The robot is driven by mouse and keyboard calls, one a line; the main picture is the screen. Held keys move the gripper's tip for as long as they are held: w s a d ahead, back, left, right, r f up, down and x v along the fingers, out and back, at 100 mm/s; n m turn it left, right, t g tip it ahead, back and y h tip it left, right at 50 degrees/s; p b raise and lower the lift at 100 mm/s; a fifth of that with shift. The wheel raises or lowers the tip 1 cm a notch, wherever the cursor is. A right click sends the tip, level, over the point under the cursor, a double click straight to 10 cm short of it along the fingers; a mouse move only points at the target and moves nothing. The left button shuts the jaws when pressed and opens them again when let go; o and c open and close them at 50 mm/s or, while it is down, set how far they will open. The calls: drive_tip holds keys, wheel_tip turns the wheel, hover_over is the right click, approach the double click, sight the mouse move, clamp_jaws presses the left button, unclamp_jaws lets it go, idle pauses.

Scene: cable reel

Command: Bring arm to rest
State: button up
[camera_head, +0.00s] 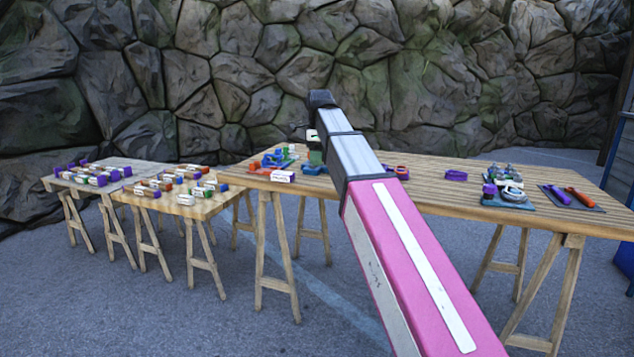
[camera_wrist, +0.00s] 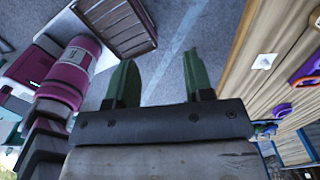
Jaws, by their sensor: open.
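My gripper (camera_wrist: 158,82) shows in the wrist view with its two green fingers apart and nothing between them. The grey floor lies behind the fingers. In the head view my pink and grey arm reaches up and forward over the large wooden table (camera_head: 440,180). The gripper end is mostly hidden there behind the arm, with a bit of green showing above the table. In the wrist view the table's edge (camera_wrist: 235,75) is at the right, apart from the fingers.
A purple ring (camera_head: 456,174), a tray of parts (camera_head: 508,204) and a dark mat with tools (camera_head: 572,209) are on the large table. Two smaller tables at left hold several coloured blocks (camera_head: 160,187). A wooden crate (camera_wrist: 120,25) stands on the floor. A stone wall (camera_head: 240,80) closes the back.

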drive_tip(key=s+d+f+n, duration=0.2)
drive_tip(key=d+f+n, duration=0.15)
drive_tip(key=f, duration=0.55)
drive_tip(key=s+d+f+n, duration=0.2)
drive_tip(key=d+f+n, duration=0.15)
drive_tip(key=f, duration=0.65)
drive_tip(key=s+d+f+n, duration=0.2)
drive_tip(key=d+f+n, duration=0.15)
drive_tip(key=f, duration=0.55)
drive_tip(key=s+d+f+n, duration=0.4)
drive_tip(key=s+f+n, duration=0.1)
drive_tip(key=f, duration=0.4)
drive_tip(key=s+d+f+n, duration=0.4)
drive_tip(key=s+f, duration=0.3)
drive_tip(key=f, duration=0.2)
drive_tip(key=shift+s+f+n, duration=0.3)
drive_tip(key=shift+s+n, duration=0.05)
drive_tip(key=shift+n, duration=0.5)
